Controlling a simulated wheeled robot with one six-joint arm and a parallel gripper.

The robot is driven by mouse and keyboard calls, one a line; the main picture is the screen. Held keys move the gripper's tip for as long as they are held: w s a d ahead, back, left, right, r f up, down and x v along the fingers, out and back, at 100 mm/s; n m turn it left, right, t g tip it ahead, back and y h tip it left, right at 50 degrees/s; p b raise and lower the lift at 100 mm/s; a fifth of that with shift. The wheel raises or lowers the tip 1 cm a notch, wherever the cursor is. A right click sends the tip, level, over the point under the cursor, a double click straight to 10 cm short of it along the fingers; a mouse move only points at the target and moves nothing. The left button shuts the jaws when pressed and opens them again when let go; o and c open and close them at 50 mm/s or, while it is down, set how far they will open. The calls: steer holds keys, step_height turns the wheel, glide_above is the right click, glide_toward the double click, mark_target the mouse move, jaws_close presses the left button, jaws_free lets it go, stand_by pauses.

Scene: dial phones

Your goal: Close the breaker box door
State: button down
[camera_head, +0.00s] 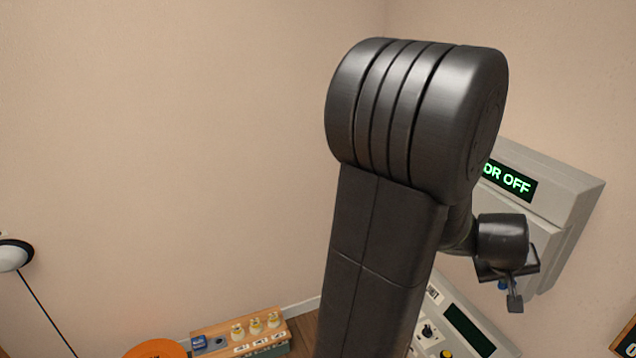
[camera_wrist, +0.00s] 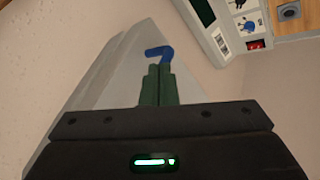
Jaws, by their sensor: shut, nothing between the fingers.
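The grey breaker box (camera_head: 565,190) is on the wall at the right in the head view, with a green-lit display (camera_head: 510,181) that partly reads "DR OFF". My arm hides its left part. A pale grey panel with sloping edges (camera_wrist: 110,85), which looks like its door, fills the middle left of the wrist view. A blue handle (camera_wrist: 160,51) shows there, just beyond my fingertips; a bit of blue also shows in the head view (camera_head: 502,285). My gripper (camera_wrist: 159,68) is shut and empty, close to the handle; I cannot tell if they touch. How far the door stands open is unclear.
A control panel with a dark screen and knobs (camera_head: 465,330) stands below the box. A wooden block with several pale knobs (camera_head: 240,333) and an orange disc (camera_head: 157,349) are at the bottom left. A lamp (camera_head: 14,256) is at the far left. Bare wall fills the upper left.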

steer(key=shift+w+d+p, duration=0.15)
steer(key=shift+d+p, duration=0.7)
steer(key=shift+d, duration=1.05)
